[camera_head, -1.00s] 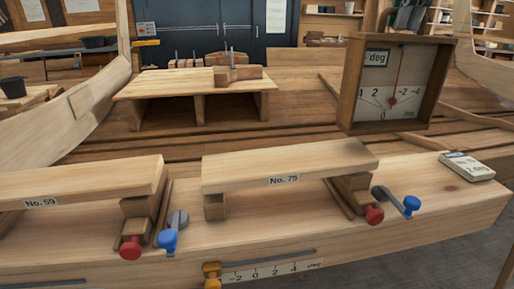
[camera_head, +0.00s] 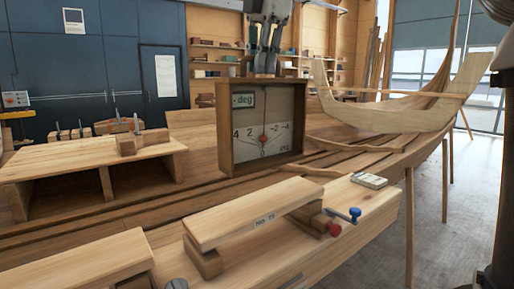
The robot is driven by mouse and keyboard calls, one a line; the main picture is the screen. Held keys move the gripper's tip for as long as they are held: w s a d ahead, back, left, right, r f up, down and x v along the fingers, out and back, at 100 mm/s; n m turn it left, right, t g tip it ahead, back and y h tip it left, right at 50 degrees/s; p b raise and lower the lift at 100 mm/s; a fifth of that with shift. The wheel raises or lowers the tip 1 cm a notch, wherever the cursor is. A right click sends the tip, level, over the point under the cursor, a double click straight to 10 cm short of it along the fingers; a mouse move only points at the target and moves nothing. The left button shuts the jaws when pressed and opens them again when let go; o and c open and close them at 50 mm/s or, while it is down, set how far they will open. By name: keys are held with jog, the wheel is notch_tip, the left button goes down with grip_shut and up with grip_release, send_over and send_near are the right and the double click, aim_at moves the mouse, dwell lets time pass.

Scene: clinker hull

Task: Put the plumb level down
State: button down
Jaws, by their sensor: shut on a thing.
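The plumb level (camera_head: 224,130) is a wooden box frame with a white dial, a "deg" label and a red needle. The needle hangs near the middle of its scale. My gripper (camera_head: 264,72) comes down from above and is shut on the top of the level's frame. The level looks upright, in front of the hull planks. I cannot tell whether its lower edge touches anything. The fingertips are partly hidden behind the frame's top.
The board marked No. 75 (camera_head: 255,212) rests on blocks on the front beam, with red and blue knobs beside it. A wooden stand (camera_head: 60,160) with tools is at left. Open floor (camera_head: 460,210) shows at right.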

aim_at(263, 90)
notch_tip(263, 90, down, 8)
jog(key=shift+f, duration=0.25)
